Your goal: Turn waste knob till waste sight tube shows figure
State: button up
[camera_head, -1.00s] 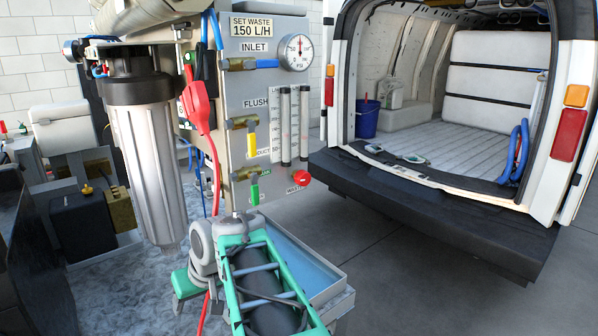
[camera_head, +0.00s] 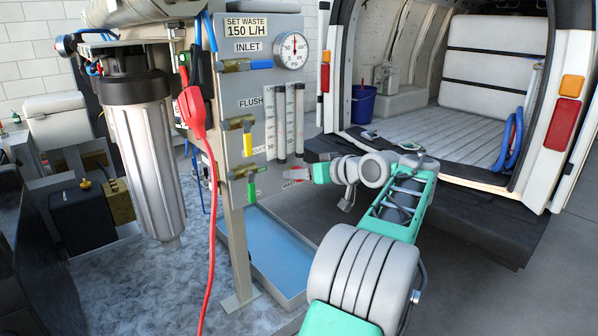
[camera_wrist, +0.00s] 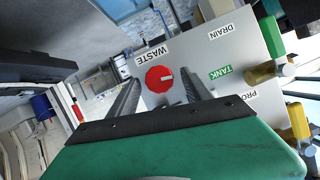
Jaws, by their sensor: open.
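The red waste knob (camera_wrist: 159,79) has a light mark on its face and sits beside the WASTE label in the wrist view. In the head view it is mostly hidden by my gripper (camera_head: 298,181). My gripper (camera_wrist: 161,84) is open, its two dark fingers on either side of the knob with gaps showing; I cannot tell how deep they reach. Two clear sight tubes stand on the grey panel, the left one (camera_head: 281,120) and the right one (camera_head: 299,118), the latter above the knob. Their readings are too small to read. A sign (camera_head: 247,26) says SET WASTE 150 L/H.
A yellow-handled valve (camera_head: 246,143) and a green-handled valve (camera_head: 251,190) are left of the knob. A pressure gauge (camera_head: 292,50) sits above. A blue tray (camera_head: 262,245) lies below. The open van (camera_head: 480,190) is to the right.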

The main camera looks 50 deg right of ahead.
jog(key=shift+w+d+f, duration=0.1)
jog(key=shift+w+f, duration=0.2)
jog(key=shift+w, duration=0.35)
jog(key=shift+c, duration=0.5)
grip_shut()
